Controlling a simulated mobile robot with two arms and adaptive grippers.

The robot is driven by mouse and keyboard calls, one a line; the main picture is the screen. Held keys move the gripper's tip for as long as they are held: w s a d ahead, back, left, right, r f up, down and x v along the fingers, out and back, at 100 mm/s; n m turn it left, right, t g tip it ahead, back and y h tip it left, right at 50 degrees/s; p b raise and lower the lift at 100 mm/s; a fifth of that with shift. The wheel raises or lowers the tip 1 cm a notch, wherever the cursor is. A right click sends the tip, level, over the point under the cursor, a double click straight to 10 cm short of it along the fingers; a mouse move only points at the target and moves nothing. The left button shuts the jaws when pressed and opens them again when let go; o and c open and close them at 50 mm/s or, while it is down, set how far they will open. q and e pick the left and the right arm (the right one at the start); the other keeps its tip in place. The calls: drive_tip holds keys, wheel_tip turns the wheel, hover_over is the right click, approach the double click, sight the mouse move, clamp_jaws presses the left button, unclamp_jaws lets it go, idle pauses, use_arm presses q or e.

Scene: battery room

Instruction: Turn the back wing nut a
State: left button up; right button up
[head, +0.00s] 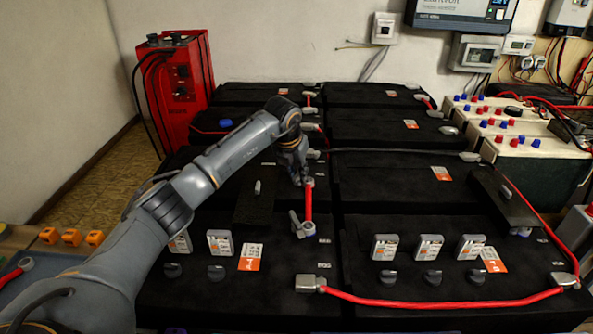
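A short red cable link (309,204) runs front to back between two black batteries, left of centre. A grey wing-nut-like fitting (301,228) shows at its front end. Its back end lies right at the fingertips of my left gripper (303,180), which points down there from above. The back wing nut is mostly hidden by the gripper, and I cannot tell whether the fingers touch it. The fingers are too small and dark to tell open from shut. My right gripper is not in view.
Black batteries (385,229) fill the middle, with grey meters (429,247) and dark knobs on the front ones. A long red cable (430,303) crosses the front. A red charger (178,80) stands at the back left. White batteries (510,125) stand at the right.

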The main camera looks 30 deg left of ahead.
use_arm(q)
clamp_jaws()
use_arm(e)
drive_tip(key=shift+s+f, duration=0.1)
drive_tip(key=shift+s, duration=0.15)
